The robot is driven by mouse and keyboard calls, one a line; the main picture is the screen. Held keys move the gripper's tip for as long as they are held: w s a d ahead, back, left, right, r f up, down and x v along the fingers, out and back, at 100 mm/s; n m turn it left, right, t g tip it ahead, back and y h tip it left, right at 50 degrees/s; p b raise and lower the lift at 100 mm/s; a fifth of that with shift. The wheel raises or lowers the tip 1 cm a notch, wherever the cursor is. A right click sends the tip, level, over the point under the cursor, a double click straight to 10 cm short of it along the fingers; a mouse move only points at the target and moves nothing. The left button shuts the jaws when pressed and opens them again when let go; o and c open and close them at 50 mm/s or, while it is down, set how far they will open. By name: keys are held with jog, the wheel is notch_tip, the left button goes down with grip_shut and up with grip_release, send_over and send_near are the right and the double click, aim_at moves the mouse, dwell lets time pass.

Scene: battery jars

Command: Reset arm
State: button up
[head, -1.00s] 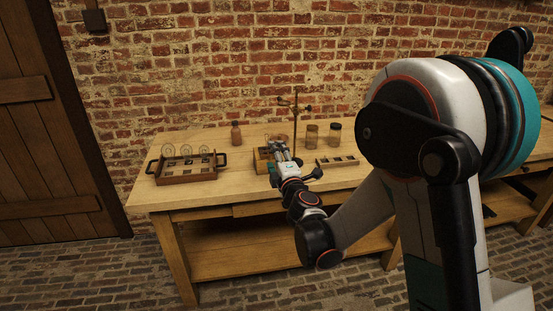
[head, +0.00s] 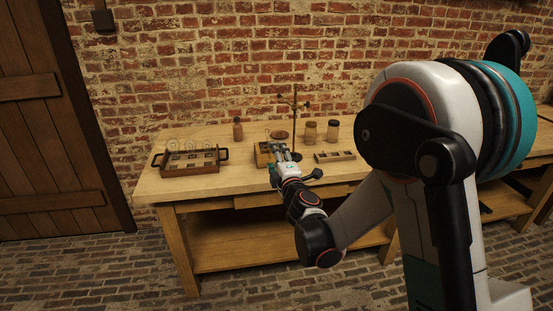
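My gripper (head: 284,151) is at the far end of my arm, over the front part of the wooden table (head: 218,185). It is just in front of and partly over a small wooden box (head: 262,157), and hides part of that box. The fingers are small in this view, and I cannot tell whether they are open or shut or hold anything. My arm reaches in from the right, bent low in front of the table edge.
A wooden tray (head: 190,170) with handles and clear round jars is at left. A brown bottle (head: 238,129), a metal stand (head: 294,120) and two jars (head: 310,132) (head: 332,130) stand behind. A slotted holder (head: 335,156) lies to the right. The table's front left is clear.

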dwell(0.5)
jog(key=s+d+r+n+g+y, duration=0.25)
jog(key=s+r+n, duration=0.85)
jog(key=n, duration=1.1)
jog(key=s+d+f+n+g+h, duration=0.2)
jog(key=s+d+n, duration=0.3)
jog(key=s+n, duration=0.4)
jog(key=s+d+f+n+g+h, duration=0.2)
jog(key=s+d+n, duration=0.4)
jog(key=s+n, duration=0.4)
jog(key=s+d+f+n+g+h, duration=0.3)
jog(key=s+d+f+n, duration=0.3)
jog(key=s+n, duration=0.4)
jog(key=shift+s+d+n+g, duration=0.15)
jog(key=shift+d+n+g, duration=0.05)
jog(key=shift+n+g, duration=0.25)
jog(key=shift+r, duration=0.1)
